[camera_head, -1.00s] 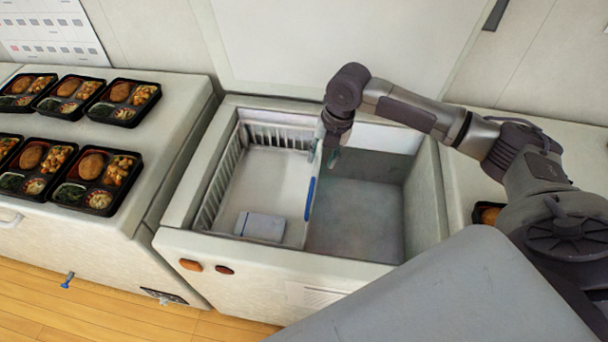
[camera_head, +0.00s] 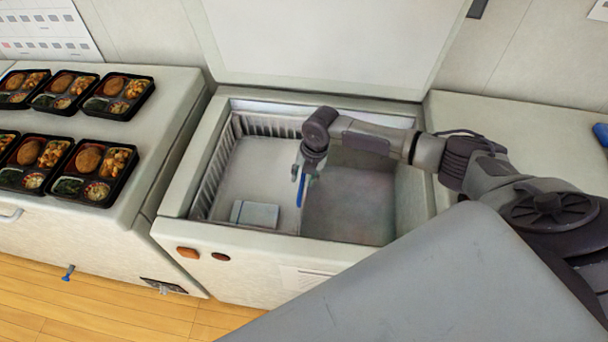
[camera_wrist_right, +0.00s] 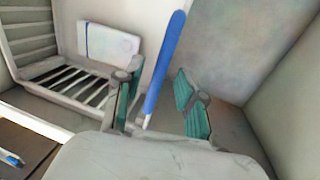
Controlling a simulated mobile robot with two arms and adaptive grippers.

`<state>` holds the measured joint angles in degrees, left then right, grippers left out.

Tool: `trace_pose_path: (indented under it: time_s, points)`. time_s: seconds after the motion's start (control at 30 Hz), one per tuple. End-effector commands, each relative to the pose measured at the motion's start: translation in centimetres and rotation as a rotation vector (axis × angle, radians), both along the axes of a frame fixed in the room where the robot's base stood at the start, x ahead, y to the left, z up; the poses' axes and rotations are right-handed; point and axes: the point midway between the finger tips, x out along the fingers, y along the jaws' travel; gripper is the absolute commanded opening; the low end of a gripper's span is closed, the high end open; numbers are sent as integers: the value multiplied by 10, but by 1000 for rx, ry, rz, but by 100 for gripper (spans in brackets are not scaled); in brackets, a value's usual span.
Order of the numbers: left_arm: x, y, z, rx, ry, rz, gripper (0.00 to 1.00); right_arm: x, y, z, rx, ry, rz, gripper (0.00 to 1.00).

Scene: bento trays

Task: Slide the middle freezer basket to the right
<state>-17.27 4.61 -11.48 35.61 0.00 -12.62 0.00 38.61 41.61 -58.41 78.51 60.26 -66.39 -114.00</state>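The white basket (camera_head: 246,172) sits in the left half of the open freezer, with slatted sides and a blue strip (camera_head: 300,191) along its right edge. My right gripper (camera_head: 308,168) reaches down into the freezer at that right edge. In the right wrist view the gripper (camera_wrist_right: 158,75) is open, its two green-padded fingers apart. The blue strip (camera_wrist_right: 164,66) shows between them, and I cannot tell whether either finger touches it. The slatted basket (camera_wrist_right: 72,84) also shows there. My left gripper is out of view.
A pale box (camera_head: 254,214) lies in the basket near the front. The freezer's right half (camera_head: 350,205) is empty, with its floor showing. The raised lid (camera_head: 320,45) stands behind. Several bento trays (camera_head: 102,172) sit on the left counter. A blue object (camera_head: 601,134) lies at far right.

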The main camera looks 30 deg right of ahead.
Motion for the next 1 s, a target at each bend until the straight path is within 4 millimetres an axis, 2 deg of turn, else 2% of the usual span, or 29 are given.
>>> trace_pose_path:
  time_s: [0.13,0.37,0.6,1.0]
  points:
    - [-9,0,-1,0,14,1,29,0,0,0,0,0,0,37]
    - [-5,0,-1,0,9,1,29,0,0,0,0,0,0,0]
    - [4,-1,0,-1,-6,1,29,0,0,0,0,0,-1,0]
    - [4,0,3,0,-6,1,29,-5,-7,1,-1,0,-2,0]
